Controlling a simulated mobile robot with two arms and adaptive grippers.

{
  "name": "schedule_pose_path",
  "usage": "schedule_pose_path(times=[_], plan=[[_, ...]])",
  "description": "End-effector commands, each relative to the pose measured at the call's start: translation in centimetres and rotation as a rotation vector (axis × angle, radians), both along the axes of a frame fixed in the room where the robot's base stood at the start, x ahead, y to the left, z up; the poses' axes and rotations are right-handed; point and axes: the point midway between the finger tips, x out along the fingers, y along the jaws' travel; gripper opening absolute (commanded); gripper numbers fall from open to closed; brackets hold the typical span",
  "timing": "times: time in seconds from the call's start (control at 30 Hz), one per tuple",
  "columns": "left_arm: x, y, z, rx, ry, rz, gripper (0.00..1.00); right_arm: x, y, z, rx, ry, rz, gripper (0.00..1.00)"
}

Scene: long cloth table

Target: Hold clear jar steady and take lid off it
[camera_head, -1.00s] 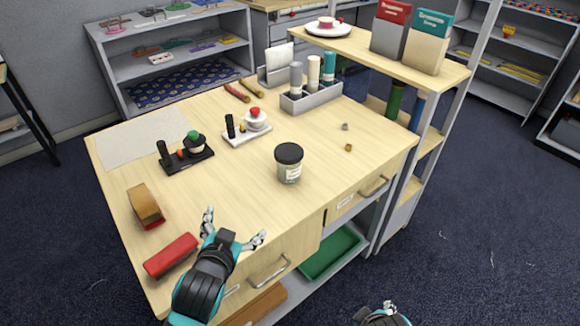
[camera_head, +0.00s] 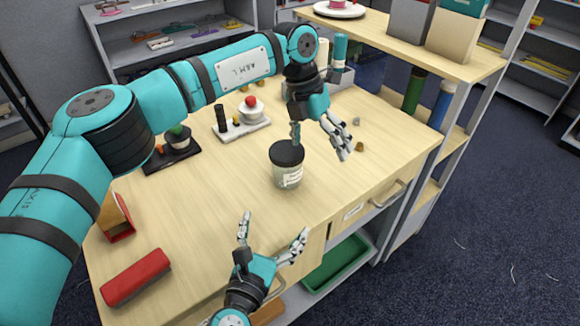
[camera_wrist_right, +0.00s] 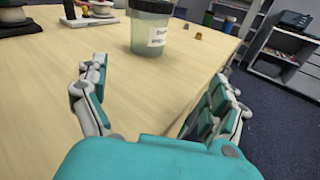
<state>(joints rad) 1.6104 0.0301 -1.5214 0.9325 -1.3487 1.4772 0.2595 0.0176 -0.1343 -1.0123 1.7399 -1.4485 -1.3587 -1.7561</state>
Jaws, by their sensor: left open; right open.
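The clear jar (camera_head: 288,178) stands upright on the table, with its black lid (camera_head: 287,153) on top. A white label is on its front. My left gripper (camera_head: 321,142) reaches over the table from the left. It is open and empty, just behind and to the right of the lid in the picture. I cannot tell whether a finger touches the lid. My right gripper (camera_head: 274,226) is open and empty at the table's front edge, its fingers pointing towards the jar. In the right wrist view, the jar (camera_wrist_right: 151,34) stands beyond the open fingers (camera_wrist_right: 157,102), apart from them.
A red block-like object (camera_head: 136,277) lies at the front left. Two small pieces (camera_head: 358,146) lie to the right. The wood between right gripper and jar is clear.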

Motion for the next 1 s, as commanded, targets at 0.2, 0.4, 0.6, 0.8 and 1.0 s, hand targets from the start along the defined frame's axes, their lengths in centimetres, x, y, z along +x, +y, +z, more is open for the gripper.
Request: schedule_pose_path(times=[0.2, 0.4, 0.6, 0.8, 1.0], plan=[[2.7, 6.3, 3.3, 0.238, -0.061, 0.079, 0.99, -0.1, 2.1, 1.4, -0.149, -0.057, 0.044, 0.96], [2.9, 7.1, 3.9, 0.269, -0.065, 0.091, 0.99, 1.0, 2.0, 1.7, -0.171, -0.067, 0.047, 0.96], [2.9, 7.1, 3.9, 0.266, -0.064, 0.090, 0.99, 4.4, 1.0, 1.7, -0.169, -0.066, 0.046, 0.96], [2.9, 7.0, 3.9, 0.264, -0.064, 0.090, 0.99, 8.3, -0.2, 1.7, -0.168, -0.065, 0.045, 0.96], [2.9, 7.0, 3.8, 0.264, -0.064, 0.090, 0.99, 12.1, -1.2, 1.7, -0.168, -0.064, 0.045, 0.96]])
